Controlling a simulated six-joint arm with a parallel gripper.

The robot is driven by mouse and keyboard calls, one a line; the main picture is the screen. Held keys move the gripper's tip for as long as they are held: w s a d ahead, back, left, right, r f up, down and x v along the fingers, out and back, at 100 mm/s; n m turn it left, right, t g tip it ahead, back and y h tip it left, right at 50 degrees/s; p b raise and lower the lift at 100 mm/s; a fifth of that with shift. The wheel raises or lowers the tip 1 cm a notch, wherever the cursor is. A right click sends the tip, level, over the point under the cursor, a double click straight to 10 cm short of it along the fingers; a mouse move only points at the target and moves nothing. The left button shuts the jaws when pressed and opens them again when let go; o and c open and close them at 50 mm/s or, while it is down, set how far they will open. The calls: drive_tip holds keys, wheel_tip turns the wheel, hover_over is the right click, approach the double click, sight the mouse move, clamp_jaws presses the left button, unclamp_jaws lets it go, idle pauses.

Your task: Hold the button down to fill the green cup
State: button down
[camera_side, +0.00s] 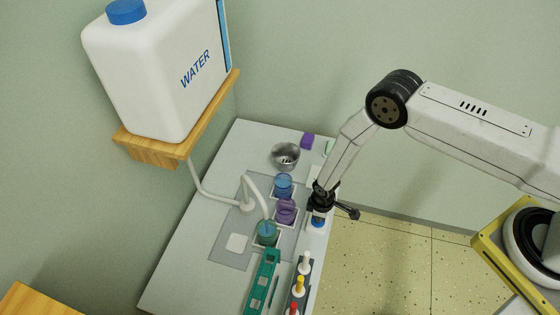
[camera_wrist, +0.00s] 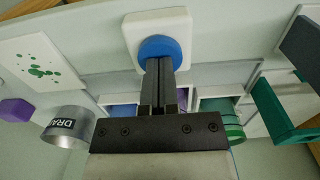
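The green cup (camera_side: 267,234) stands on the counter in the side view, under the end of the curved white spout (camera_side: 257,183). Part of it shows at the right in the wrist view (camera_wrist: 232,122). Its inside looks bluish-green; I cannot tell the water level. The blue button (camera_side: 318,223) sits on a white base, and it shows at the top of the wrist view (camera_wrist: 158,46). My gripper (camera_wrist: 160,62) is shut with nothing between its fingers. Its tips point at the button and overlap its edge in the wrist view; I cannot tell whether they press it.
A blue cup (camera_side: 283,184) and a purple cup (camera_side: 286,211) stand beside the green one. A white water tank (camera_side: 160,70) sits on a wooden shelf.

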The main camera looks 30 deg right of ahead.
idle(0.4)
drive_tip(key=shift+r, duration=2.5)
drive_tip(key=shift+r, duration=0.1)
drive_tip(key=shift+w+r, duration=0.15)
drive_tip(key=shift+r, duration=0.05)
drive_tip(key=w+d+r+m+t, duration=0.1)
drive_tip(key=d+r+m, duration=0.15)
drive_tip(key=r, duration=0.75)
drive_tip(key=d+r+m, duration=0.2)
drive_tip(key=d+r, duration=0.2)
drive_tip(key=r, duration=0.7)
drive_tip(key=s+d+r+m+t, duration=0.1)
drive_tip(key=s+d+r+m, duration=0.3)
drive_tip(key=s+d+r, duration=0.3)
drive_tip(key=s+r, duration=0.4)
drive_tip(key=r, duration=0.3)
drive_tip(key=shift+s+t, duration=0.3)
drive_tip(key=shift+s, duration=0.05)
